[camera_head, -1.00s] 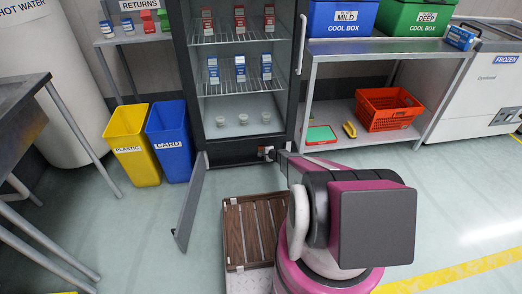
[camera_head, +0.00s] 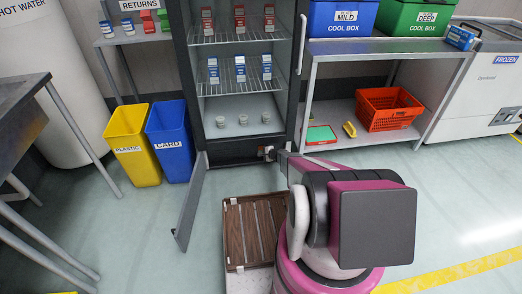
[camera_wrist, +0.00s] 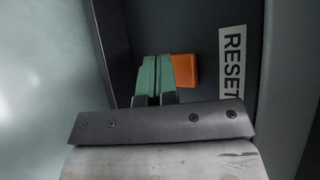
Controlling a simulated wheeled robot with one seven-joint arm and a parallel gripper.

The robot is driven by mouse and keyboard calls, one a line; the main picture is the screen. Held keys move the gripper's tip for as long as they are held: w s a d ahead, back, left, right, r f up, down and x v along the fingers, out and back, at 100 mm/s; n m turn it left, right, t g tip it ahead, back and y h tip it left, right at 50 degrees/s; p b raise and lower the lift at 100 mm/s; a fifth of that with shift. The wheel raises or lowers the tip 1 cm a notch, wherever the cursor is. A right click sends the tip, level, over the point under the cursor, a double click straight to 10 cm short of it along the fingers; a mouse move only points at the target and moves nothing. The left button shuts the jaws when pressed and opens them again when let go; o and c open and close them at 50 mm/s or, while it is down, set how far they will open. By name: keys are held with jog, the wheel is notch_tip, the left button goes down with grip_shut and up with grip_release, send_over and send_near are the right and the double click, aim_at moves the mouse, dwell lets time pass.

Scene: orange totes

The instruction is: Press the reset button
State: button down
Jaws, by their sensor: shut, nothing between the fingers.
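The reset button (camera_wrist: 184,70) is an orange block on a dark panel in the wrist view. A white RESET label (camera_wrist: 232,62) is beside it on the right. My gripper (camera_wrist: 152,78) is shut and empty, its green fingertips together just left of the button, overlapping or bordering its left edge in the picture. I cannot tell whether they touch it. In the head view my gripper (camera_head: 270,153) reaches into the dark lower compartment (camera_head: 230,153) of the upright fridge, where the button is too small to make out clearly.
A narrow grey door (camera_head: 190,207) stands open at the compartment's left. Yellow (camera_head: 132,145) and blue (camera_head: 168,140) bins stand farther left. A metal shelf (camera_head: 340,125) with an orange basket (camera_head: 388,122) is at right. A brown slatted tray (camera_head: 236,235) is in front of the fridge.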

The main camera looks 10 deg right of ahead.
jog(key=shift+w, duration=0.15)
jog(key=shift+w, duration=0.3)
jog(key=shift+w, duration=0.45)
dwell(0.8)
jog(key=shift+s, duration=0.9)
jog(key=s, duration=0.5)
dwell(0.5)
dwell(0.6)
